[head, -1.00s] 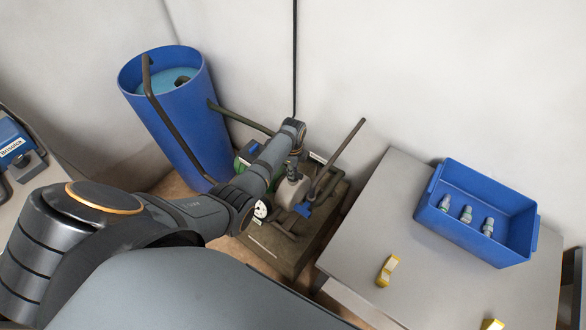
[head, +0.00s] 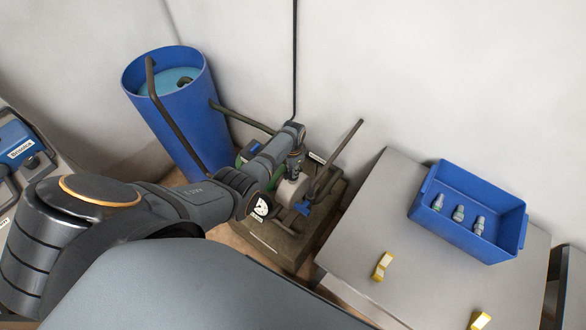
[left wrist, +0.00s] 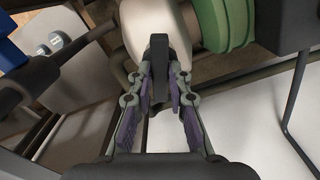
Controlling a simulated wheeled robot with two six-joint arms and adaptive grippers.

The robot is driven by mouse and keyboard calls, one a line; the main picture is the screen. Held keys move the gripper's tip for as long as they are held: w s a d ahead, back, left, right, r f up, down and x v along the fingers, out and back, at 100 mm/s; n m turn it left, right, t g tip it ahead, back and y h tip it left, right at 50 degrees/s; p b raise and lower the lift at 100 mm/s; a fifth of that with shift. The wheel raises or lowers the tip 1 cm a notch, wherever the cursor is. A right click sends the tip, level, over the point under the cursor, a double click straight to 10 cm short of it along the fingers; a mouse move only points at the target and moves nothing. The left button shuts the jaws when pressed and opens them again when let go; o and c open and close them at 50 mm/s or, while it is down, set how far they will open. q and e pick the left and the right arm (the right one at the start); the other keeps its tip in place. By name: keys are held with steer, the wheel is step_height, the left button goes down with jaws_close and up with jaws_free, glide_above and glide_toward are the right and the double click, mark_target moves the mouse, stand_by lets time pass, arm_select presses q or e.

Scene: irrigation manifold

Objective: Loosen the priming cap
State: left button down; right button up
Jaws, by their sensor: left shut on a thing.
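My left gripper (left wrist: 160,82) is shut on a dark upright bar, which I take to be the priming cap (left wrist: 159,48). The bar stands against the rounded cream pump housing (left wrist: 185,18), with a finger on each side. In the head view my left gripper (head: 294,172) reaches down over the same cream housing (head: 291,191). My own wrist and fingers hide the cap there. Whether the cap is turned or loose cannot be told. My right gripper is not in view.
A pressure gauge (head: 262,207) and a blue valve handle (head: 302,208) sit close to the gripper. Pipes rise beside the pump, and a blue water barrel (head: 190,125) stands behind left. A grey table (head: 350,240) on the right holds a blue bin (head: 497,241) with several fittings.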

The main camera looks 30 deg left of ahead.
arm_select(q)
steer(key=n, duration=0.5)
steer(key=shift+p, duration=0.4)
stand_by(0.3)
steer(key=c, duration=1.3)
jaws_free()
steer(key=shift+o, duration=0.2)
step_height(320, 180, up, 12)
